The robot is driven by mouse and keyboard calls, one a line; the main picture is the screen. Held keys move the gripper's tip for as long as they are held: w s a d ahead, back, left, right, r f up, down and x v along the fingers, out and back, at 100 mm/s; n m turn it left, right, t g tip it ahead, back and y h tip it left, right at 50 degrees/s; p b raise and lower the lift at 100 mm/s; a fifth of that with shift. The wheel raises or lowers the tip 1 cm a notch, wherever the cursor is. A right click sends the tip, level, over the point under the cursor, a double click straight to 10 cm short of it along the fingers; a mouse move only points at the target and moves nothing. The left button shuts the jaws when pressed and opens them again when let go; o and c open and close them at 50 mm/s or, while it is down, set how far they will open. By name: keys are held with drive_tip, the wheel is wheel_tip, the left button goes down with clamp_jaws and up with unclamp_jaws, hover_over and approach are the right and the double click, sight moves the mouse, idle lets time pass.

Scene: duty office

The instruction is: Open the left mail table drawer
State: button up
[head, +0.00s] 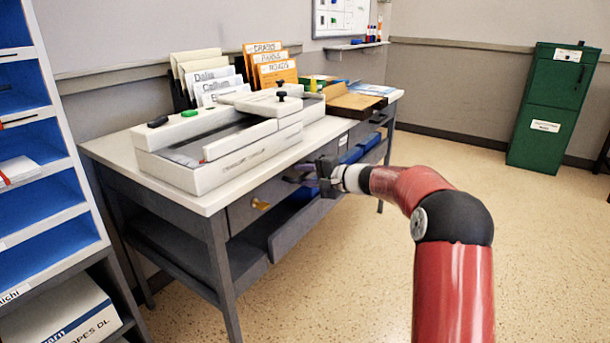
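The mail table (212,203) has a pale top and a dark grey frame, and runs from the left front to the back right. The left drawer front (243,212) is under the near part of the top, with a brass-coloured knob (260,205). It looks flush with the frame, though its right part is hidden by my gripper. My gripper (322,177) is in front of the table, to the right of the knob and apart from it. It is seen from behind and small, so its fingers cannot be made out clearly.
A white sorting machine (222,170) and file folders (272,66) stand on the table. Blue items lie on its lower shelf. Blue-lined shelves (42,204) stand close at the left. A green cabinet (553,105) stands at the back right. The floor right of the table is clear.

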drive_tip(key=shift+c, duration=0.4)
clamp_jaws()
drive_tip(key=f+b+v, duration=0.2)
drive_tip(key=b+v, duration=0.1)
drive_tip(key=v, duration=0.8)
drive_tip(key=d+f+b+v, duration=0.1)
drive_tip(key=f+b+v, duration=0.2)
drive_tip(key=v, duration=0.8)
drive_tip(key=s+f+b+v, duration=0.1)
drive_tip(key=f+b+v, duration=0.1)
drive_tip(key=v, duration=1)
drive_tip(key=shift+d+f+b, duration=0.2)
drive_tip(key=shift+b, duration=0.45)
